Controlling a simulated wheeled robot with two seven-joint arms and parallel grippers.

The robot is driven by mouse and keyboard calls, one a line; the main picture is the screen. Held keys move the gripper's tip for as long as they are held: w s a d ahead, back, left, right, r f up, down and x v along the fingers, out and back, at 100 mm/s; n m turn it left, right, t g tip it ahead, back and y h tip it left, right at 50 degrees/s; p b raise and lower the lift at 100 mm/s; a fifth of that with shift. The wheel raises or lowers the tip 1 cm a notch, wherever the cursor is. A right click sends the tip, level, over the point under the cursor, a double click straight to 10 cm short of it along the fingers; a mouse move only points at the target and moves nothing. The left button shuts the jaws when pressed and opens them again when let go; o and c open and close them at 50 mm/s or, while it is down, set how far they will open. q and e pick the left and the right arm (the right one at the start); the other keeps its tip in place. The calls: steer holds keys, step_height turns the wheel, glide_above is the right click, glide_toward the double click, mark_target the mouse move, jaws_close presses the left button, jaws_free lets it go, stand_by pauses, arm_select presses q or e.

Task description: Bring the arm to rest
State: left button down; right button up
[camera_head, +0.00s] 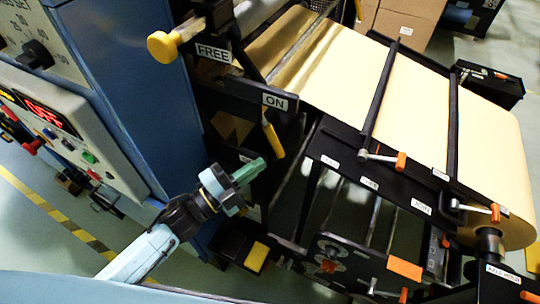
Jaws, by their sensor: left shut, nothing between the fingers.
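My left arm comes in from the lower left. Its gripper (250,171) is shut and empty, with greenish fingers pointing to the upper right. It appears in front of the dark frame of the kraft-roll machine, below the yellow lever (273,138). I cannot tell how far it is from the frame, but no contact shows. My right gripper is out of view.
A blue cabinet (133,85) with a control panel (60,120) stands on the left. A yellow knob (162,47) and FREE and ON labels are at the machine's top. Kraft paper (345,70) runs to a roll (500,215) at right. Striped tape (60,218) marks open floor at lower left.

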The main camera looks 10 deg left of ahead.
arm_select(q)
steer(key=shift+v, duration=0.95)
